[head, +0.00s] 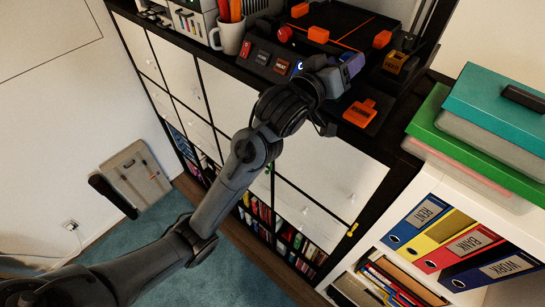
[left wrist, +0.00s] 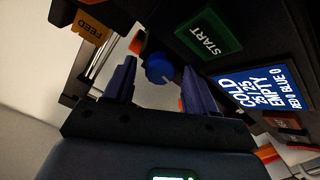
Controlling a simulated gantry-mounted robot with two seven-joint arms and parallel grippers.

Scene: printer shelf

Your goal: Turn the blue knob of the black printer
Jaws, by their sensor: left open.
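The black printer (head: 338,22) stands on top of the shelf in the head view, with orange clips on its bed. The blue knob (left wrist: 158,67) shows in the left wrist view, in the gap between the two finger tips, with a pale mark on its face. My left gripper (left wrist: 159,72) is open, with a finger on each side of the knob in the picture; I see no clear contact. In the head view my left gripper (head: 348,68) is at the printer's front, and I cannot make out the knob there. My right gripper is not in view.
In the left wrist view a green START button (left wrist: 208,34), a blue screen (left wrist: 250,88) and an orange FEED tag (left wrist: 92,28) are near the knob. A mug (head: 230,35) stands left of the printer. Teal and green boxes (head: 490,105) stand at the right.

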